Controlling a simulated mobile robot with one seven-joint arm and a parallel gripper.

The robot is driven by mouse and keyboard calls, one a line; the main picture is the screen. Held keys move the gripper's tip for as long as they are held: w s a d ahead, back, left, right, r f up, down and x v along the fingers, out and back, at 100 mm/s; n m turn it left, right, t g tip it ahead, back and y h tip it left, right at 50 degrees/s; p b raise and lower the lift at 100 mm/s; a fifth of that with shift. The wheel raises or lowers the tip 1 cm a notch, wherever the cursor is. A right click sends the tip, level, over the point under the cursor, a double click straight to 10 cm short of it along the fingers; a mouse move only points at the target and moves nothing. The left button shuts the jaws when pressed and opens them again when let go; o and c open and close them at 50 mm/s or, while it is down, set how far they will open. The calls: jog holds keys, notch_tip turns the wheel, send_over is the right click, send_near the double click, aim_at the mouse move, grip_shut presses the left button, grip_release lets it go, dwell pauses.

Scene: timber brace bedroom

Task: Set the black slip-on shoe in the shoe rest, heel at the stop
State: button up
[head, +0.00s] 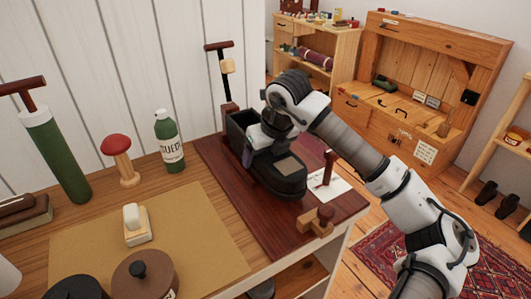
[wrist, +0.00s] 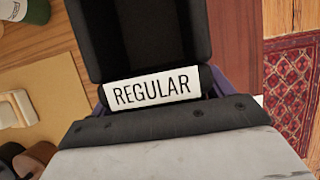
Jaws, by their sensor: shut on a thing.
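The black slip-on shoe (head: 285,185) is at the dark red wooden board of the shoe rest (head: 222,170) in the head view, its rounded end towards the front right. My gripper (head: 257,153) is shut on the shoe from above. A dark box-like part (head: 240,122) stands behind it at the board's far end; my gripper partly hides where they meet. I cannot tell whether the heel touches a stop or the sole rests fully. In the wrist view, a white label reading REGULAR (wrist: 152,87) lies between my purple-edged fingers, against black material.
A small wooden clamp-like piece (head: 314,220) and a dark red post (head: 328,167) stand at the board's front right, by a white card (head: 338,188). A green bottle (head: 169,142), red-topped wooden piece (head: 120,160) and tan mat (head: 175,235) lie left.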

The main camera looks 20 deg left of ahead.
jog(key=shift+f+b, duration=0.4)
jog(key=shift+b, duration=0.05)
jog(key=shift+f+b, duration=0.25)
jog(key=shift+b, duration=0.1)
jog(key=o, duration=1.2)
jog(key=shift+o, duration=0.2)
jog(key=shift+r+p, duration=0.75)
jog(key=shift+p, duration=0.3)
jog(key=b+v, duration=0.1)
jog(key=v, duration=1)
jog(key=shift+s+d+r, duration=0.1)
jog(key=shift+d+r, duration=0.15)
jog(key=shift+r, duration=0.1)
jog(key=shift+s+f, duration=0.1)
